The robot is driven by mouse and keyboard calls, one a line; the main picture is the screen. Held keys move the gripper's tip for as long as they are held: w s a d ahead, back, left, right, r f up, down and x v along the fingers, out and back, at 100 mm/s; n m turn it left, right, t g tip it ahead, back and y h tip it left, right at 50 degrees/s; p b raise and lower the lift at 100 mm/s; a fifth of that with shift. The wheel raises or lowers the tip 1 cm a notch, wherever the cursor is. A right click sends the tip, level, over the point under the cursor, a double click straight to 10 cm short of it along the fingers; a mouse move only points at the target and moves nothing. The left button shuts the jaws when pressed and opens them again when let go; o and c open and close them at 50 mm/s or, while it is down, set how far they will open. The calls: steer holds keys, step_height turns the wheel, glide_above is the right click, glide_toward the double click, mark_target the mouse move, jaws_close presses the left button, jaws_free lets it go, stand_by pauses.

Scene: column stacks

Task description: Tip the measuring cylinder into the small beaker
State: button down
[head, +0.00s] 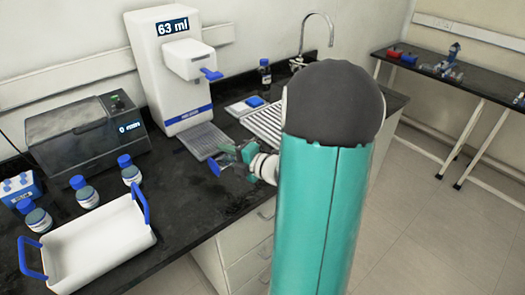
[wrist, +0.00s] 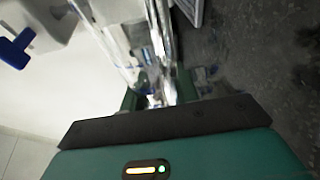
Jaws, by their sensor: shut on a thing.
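My gripper (head: 236,156) is over the black bench, in front of the white dispenser, partly hidden behind my own arm. In the wrist view its green fingers (wrist: 157,92) are shut on a clear glass thing, the measuring cylinder (wrist: 118,42), which runs up and left from between them. In the head view a blue end piece (head: 214,167), apparently the cylinder's foot, sticks out left of the fingers, and the cylinder looks tilted. Its contents cannot be made out. I cannot make out the small beaker in either view.
The white dispenser (head: 168,70) reads "63 ml" and has a grey drip grid (head: 203,140). A dark grey device (head: 85,130), blue-capped bottles (head: 87,196) and a white tray with blue handles (head: 100,245) stand left. A tap (head: 318,18) and ribbed drainer (head: 263,124) are behind.

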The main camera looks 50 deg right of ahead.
steer(key=shift+d+r+m+t, duration=0.15)
steer(key=shift+r+m+t, duration=0.15)
steer(key=shift+r+m, duration=0.45)
stand_by(0.4)
steer(key=shift+r, duration=0.2)
steer(key=shift+r+m, duration=0.15)
steer(key=shift+m, duration=0.2)
